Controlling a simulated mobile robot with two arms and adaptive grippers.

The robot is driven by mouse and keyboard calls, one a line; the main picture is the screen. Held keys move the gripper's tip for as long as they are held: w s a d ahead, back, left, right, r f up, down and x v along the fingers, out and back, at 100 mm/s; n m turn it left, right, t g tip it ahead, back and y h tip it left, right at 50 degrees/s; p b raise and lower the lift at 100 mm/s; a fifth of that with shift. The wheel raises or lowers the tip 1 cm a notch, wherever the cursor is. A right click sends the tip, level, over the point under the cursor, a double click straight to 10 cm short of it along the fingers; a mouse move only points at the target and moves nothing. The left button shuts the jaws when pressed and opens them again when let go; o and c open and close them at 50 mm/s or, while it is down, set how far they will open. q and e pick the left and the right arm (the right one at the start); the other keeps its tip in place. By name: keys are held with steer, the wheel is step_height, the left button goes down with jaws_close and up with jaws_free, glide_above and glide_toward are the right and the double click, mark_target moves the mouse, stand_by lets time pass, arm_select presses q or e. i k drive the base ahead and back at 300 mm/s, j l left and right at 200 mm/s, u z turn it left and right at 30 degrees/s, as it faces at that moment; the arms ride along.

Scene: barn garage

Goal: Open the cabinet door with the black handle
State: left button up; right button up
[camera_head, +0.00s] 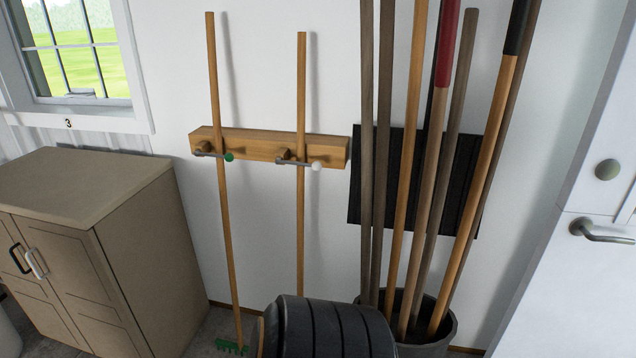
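A tan cabinet (85,255) stands at the left against the wall, with its doors on its front left face. The cabinet door with the black handle (19,259) is the left one and is partly cut off by the picture's left edge. The neighbouring right door has a silver handle (36,264) close beside the black one. Both doors look shut. Neither of my grippers is in view.
A wall rack (270,146) holds two long wooden shafts right of the cabinet. A dark ribbed round object (325,328) is at the bottom centre. A bucket (437,338) of poles stands beside it. A white door (600,230) is at the right.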

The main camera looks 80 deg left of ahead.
mark_target(37, 297)
steer(key=u, duration=4.55)
steer(key=i+j, duration=0.25)
steer(key=u, duration=0.05)
